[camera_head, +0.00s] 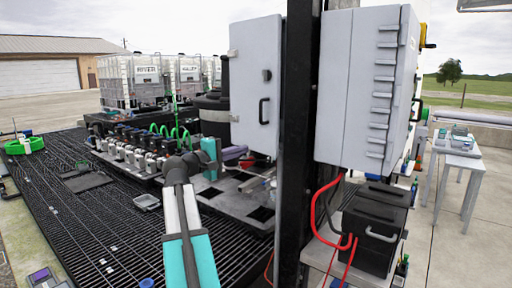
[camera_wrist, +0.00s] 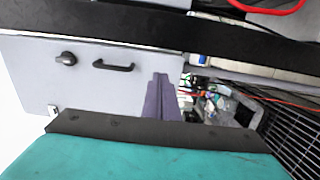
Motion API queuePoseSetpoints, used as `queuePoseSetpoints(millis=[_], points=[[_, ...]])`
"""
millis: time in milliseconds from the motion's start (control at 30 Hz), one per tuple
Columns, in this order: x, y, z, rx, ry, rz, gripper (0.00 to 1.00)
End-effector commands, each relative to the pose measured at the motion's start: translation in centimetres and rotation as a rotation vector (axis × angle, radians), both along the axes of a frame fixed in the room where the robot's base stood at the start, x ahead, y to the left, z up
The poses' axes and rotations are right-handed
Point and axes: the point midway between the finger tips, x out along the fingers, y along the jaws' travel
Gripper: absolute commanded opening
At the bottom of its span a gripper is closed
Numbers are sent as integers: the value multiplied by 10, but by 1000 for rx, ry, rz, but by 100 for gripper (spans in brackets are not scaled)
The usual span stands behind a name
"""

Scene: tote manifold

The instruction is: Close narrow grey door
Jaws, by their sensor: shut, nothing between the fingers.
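The narrow grey door (camera_head: 250,70) stands upright left of the black post in the head view, with a black pull handle (camera_head: 263,111) low on its face. In the wrist view the grey door (camera_wrist: 85,85) fills the left, with its black handle (camera_wrist: 114,66) and a round black knob (camera_wrist: 67,58). My gripper (camera_head: 245,158) is just below the door's lower part in the head view. In the wrist view my gripper (camera_wrist: 160,78) has its purple fingers together and empty, overlapping the door near its right end. I cannot tell whether they touch it.
The black post (camera_head: 297,120) stands close right of the door. A large grey cabinet (camera_head: 335,95) hangs right of it, above a black battery box (camera_head: 375,225) with red cables. A manifold with valves (camera_head: 130,150) sits on the black grating (camera_head: 90,225) at left.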

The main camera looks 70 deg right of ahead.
Motion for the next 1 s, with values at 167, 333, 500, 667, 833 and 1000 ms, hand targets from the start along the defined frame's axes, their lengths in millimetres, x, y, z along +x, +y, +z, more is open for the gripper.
queuePoseSetpoints(millis=[167, 333, 500, 667, 833, 1000], points=[[-4, -11, 1, 1, 1, -1, 0], [-12, -30, 2, 1, 1, -2, 0], [-21, -53, 2, 1, 1, -2, 0], [-30, -74, 2, 1, 1, -2, 0], [-40, -97, 2, 1, 1, -2, 0], [-47, -115, 2, 1, 1, -1, 0]])
